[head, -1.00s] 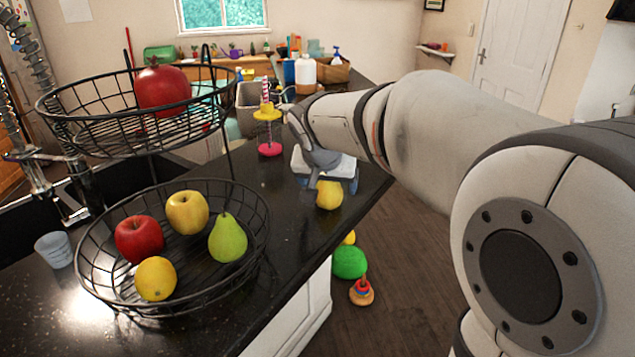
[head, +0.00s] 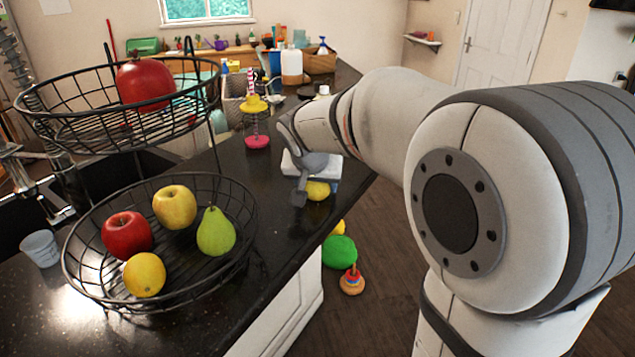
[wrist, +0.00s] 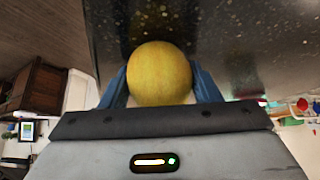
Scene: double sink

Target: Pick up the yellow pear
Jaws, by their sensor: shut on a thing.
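A yellow pear (head: 317,190) is held in my gripper (head: 318,187) near the right edge of the dark counter. The fruit shows only as a rounded yellow shape, so its full outline is hidden. In the wrist view the yellow pear (wrist: 160,73) sits between the two blue fingers of my gripper (wrist: 160,88), one on each side. The jaws are shut on it. I cannot tell whether it touches the counter.
A two-tier black wire basket (head: 160,300) stands at left, with fruit including a green pear (head: 215,232). A pink-based toy (head: 257,141) stands behind my gripper. A green ball (head: 340,252) lies on the floor beyond the counter edge.

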